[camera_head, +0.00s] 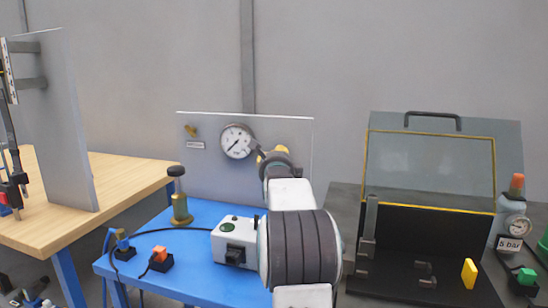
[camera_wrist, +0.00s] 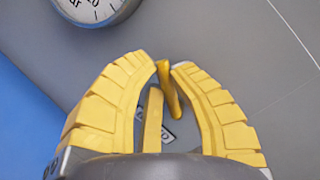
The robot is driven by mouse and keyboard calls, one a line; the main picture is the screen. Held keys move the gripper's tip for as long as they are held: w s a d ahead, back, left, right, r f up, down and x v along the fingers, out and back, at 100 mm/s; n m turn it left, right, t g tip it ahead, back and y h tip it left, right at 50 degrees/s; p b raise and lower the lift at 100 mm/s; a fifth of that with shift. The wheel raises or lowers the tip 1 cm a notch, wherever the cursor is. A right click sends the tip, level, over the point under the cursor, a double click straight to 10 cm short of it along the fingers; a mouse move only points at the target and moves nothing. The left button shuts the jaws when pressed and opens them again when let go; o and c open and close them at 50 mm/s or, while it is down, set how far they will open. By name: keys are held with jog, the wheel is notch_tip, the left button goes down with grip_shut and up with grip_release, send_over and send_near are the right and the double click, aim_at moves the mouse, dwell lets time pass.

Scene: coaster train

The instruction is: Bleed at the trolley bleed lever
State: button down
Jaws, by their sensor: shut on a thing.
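My gripper (camera_head: 270,155) is at the grey upright panel on the blue trolley, just right of the round gauge (camera_head: 237,141). In the wrist view its yellow padded fingers (camera_wrist: 169,67) are closed around a yellow lever (camera_wrist: 172,92), which lies between the fingertips. A small label plate (camera_wrist: 169,133) shows partly below the lever. The gauge's edge (camera_wrist: 97,8) shows at the top left of the wrist view. In the head view my gripper and arm hide the lever. The gauge needle is too small to read surely.
On the blue trolley top (camera_head: 200,275) stand a brass pump-like part (camera_head: 180,205), a white box with a green button (camera_head: 232,240) and an orange plug (camera_head: 158,258). A brass fitting (camera_head: 191,130) is on the panel's left. A clear-lidded black case (camera_head: 430,245) stands right.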

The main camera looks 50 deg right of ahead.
jog(key=shift+b, duration=0.3)
jog(key=shift+r, duration=0.3)
dwell(0.3)
